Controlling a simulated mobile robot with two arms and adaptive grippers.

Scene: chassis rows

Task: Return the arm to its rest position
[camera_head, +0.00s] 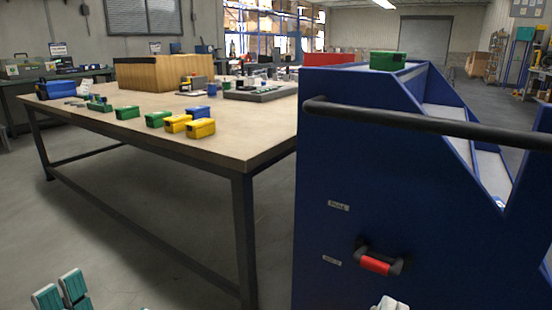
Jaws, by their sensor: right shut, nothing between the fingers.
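My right gripper (390,303) shows only as pale fingertips at the bottom edge, in front of the blue cabinet. It is shut and empty, and most of it is cut off by the frame. Two teal finger pads of my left gripper (60,293) show in the bottom left corner over the grey floor. They stand a little apart with nothing seen between them. The rest of both arms is out of view.
The blue cabinet (335,150) stands close on the right, with a dark bar (430,120), a red handle (375,265) and a green box (388,61) on top. The worktable (240,140) at left carries yellow boxes (200,128) and other parts. Floor below is clear.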

